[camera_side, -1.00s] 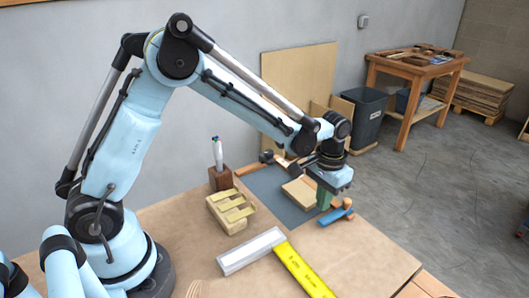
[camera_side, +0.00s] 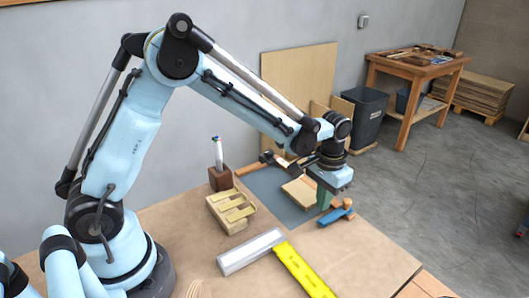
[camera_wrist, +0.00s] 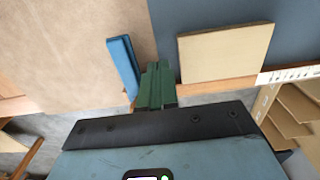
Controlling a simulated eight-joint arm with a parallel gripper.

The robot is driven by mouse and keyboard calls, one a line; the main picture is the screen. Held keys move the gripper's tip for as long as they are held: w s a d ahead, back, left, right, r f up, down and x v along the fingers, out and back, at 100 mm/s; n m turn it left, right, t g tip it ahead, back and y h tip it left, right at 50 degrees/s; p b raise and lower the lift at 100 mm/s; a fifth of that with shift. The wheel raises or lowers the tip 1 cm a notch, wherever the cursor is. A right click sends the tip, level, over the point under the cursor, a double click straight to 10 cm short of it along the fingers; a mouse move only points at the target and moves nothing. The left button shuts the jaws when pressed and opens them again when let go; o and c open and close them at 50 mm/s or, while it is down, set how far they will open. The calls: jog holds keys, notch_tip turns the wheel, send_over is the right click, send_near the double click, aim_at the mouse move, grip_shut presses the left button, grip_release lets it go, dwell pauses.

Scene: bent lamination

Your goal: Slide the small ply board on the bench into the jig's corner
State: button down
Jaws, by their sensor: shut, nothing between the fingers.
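The small ply board (camera_side: 299,193) is a pale flat rectangle lying on a dark blue-grey mat (camera_side: 283,206); it also shows in the wrist view (camera_wrist: 225,53). My gripper (camera_side: 324,199) has green fingers, shut and empty, pointing down beside the board's right end in the side view. In the wrist view the fingers (camera_wrist: 157,86) are close to the board's lower left corner; I cannot tell whether they touch it. A wooden strip (camera_wrist: 215,85) runs along the board's lower edge there. The jig's corner is not clearly distinguishable.
A blue piece (camera_side: 334,216) lies just beside the fingers, also in the wrist view (camera_wrist: 122,65). The bench's front right is clear.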

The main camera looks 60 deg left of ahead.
aim_at(292, 183)
jog(key=shift+f, duration=0.5)
jog(key=shift+f, duration=0.3)
jog(key=shift+r, duration=0.2)
dwell(0.6)
jog(key=shift+a, duration=6.35)
jog(key=shift+d, duration=0.1)
jog(key=shift+d, duration=0.1)
jog(key=shift+d, duration=0.45)
jog(key=shift+r, duration=3.5)
